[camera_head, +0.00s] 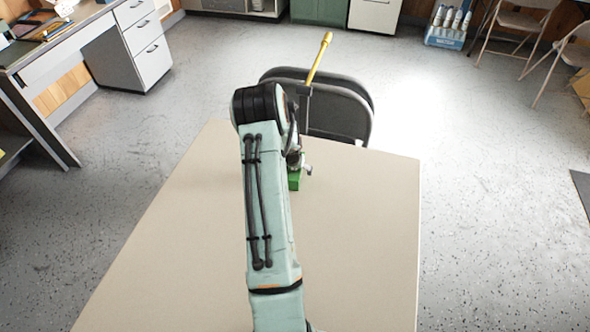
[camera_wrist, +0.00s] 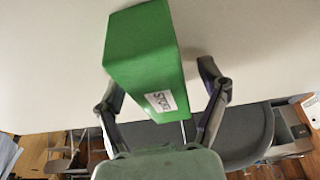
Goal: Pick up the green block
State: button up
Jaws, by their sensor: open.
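The green block (camera_head: 294,183) stands on the beige table near its far edge, partly hidden by my arm and gripper in the head view. In the wrist view the green block (camera_wrist: 145,55) is large and close, with a white label on one face. My gripper (camera_wrist: 158,76) is open, with one finger on each side of the block. A gap shows between the right finger and the block; the left finger is close to the block, and I cannot tell if it touches. In the head view my gripper (camera_head: 302,167) is right at the block.
The beige table (camera_head: 360,250) is otherwise clear where visible. A dark folding chair (camera_head: 345,110) stands beyond its far edge, with a yellow rod (camera_head: 319,60) rising in front of it. A desk with drawers (camera_head: 143,45) stands at the left, and folding chairs (camera_head: 525,22) at the back right.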

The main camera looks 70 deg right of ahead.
jog(key=c, duration=1.3)
